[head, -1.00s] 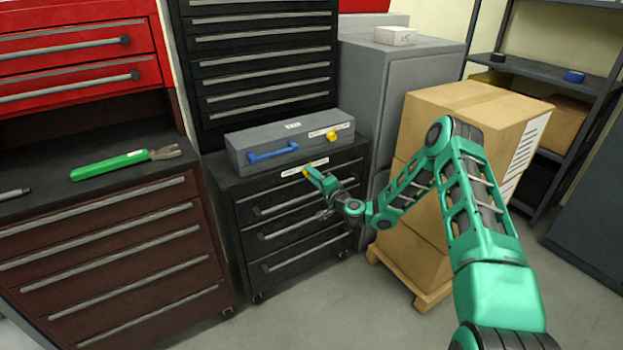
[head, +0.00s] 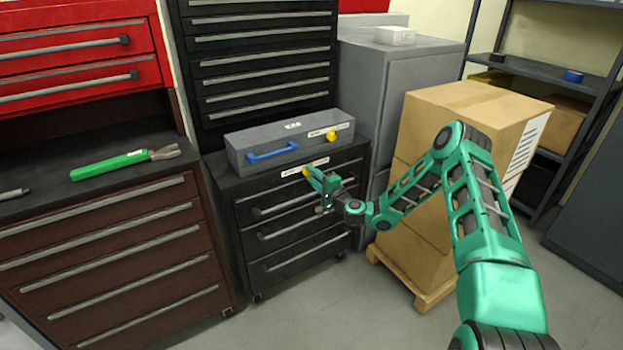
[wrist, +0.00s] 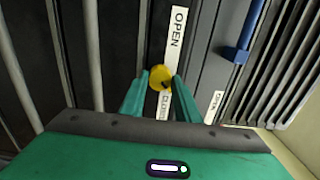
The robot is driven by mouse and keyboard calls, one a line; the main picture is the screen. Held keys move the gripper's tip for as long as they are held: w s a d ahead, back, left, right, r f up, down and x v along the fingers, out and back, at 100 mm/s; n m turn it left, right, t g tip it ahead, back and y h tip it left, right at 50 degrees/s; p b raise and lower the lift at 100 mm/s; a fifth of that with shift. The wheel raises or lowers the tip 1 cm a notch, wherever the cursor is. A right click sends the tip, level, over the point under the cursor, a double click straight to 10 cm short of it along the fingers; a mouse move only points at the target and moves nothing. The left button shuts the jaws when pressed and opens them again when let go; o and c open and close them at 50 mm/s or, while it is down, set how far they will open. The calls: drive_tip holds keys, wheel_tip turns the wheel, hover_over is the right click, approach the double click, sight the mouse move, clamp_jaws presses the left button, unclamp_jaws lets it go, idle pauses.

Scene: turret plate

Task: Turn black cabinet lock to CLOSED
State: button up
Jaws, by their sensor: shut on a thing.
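The black cabinet (head: 291,215) stands under a grey case, with its yellow lock knob (head: 305,172) on the top front edge. In the wrist view the knob (wrist: 158,75) sits between the fingertips of my gripper (wrist: 160,84), which is shut on it. A dark mark shows on the knob's lower right side. A white label (wrist: 176,32) reads OPEN above the knob; lettering below it, between the fingers, is partly hidden. In the head view my gripper (head: 309,175) reaches the cabinet front from the right.
The grey case (head: 290,142) has a blue handle and another yellow knob (head: 331,135) with its own label. Stacked cardboard boxes (head: 420,130) stand on a pallet to the right.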

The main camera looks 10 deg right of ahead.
drive_tip(key=o, duration=1)
drive_tip(key=shift+d+f, duration=0.3)
drive_tip(key=shift+o, duration=0.2)
drive_tip(key=shift+a+r, duration=0.15)
drive_tip(key=shift+s, duration=0.1)
drive_tip(key=v, duration=1)
drive_tip(key=shift+s, duration=0.25)
